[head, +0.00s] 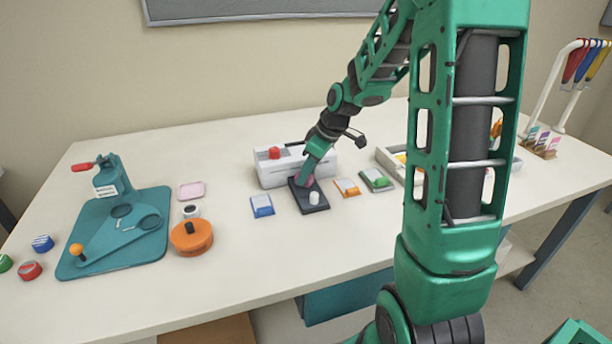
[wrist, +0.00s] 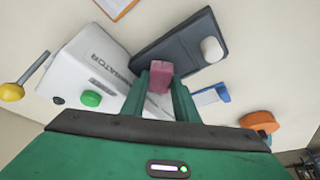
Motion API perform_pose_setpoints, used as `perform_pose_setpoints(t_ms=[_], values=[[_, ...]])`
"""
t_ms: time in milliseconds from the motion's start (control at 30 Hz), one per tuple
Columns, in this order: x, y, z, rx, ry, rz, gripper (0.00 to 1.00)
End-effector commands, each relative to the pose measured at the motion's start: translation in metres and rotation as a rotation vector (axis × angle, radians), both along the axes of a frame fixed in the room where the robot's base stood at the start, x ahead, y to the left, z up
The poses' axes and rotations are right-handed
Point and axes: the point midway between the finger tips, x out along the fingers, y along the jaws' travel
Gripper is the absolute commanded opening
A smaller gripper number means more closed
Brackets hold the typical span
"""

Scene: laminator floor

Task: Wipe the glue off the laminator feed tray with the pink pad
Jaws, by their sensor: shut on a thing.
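My gripper (head: 306,178) is shut on the pink pad (wrist: 159,74), which shows between its fingers in the wrist view. The pad is low over the dark feed tray (head: 313,207), near its end by the laminator; I cannot tell whether it touches. The feed tray also shows in the wrist view (wrist: 180,45). A small white rounded lump (head: 314,198) is on the tray, to the right of the pad. I cannot make out a separate glue smear. The white laminator (head: 270,175) stands just behind the tray, partly hidden by my arm.
A blue-and-white block (head: 262,206) lies left of the tray; orange (head: 347,188) and green (head: 376,180) ones lie right. An orange round tin (head: 191,238) and a teal press board (head: 130,255) are further left. A white bin (head: 388,158) is behind right. The front table is clear.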

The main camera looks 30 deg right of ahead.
Motion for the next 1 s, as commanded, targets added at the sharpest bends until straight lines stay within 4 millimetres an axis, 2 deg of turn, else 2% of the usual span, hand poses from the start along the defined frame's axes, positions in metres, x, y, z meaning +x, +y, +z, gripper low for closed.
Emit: perform_pose_setpoints(t_ms=[133, 600, 767, 1000], values=[[-0.001, 0.0, 0.002, -0.002, -0.009, -0.002, 0.0], [-0.03, 0.006, 0.003, -0.002, -0.006, -0.001, 0.0], [-0.025, 0.005, 0.003, -0.002, -0.006, -0.001, 0.0], [-0.008, 0.001, 0.001, -0.001, -0.006, -0.001, 0.0]])
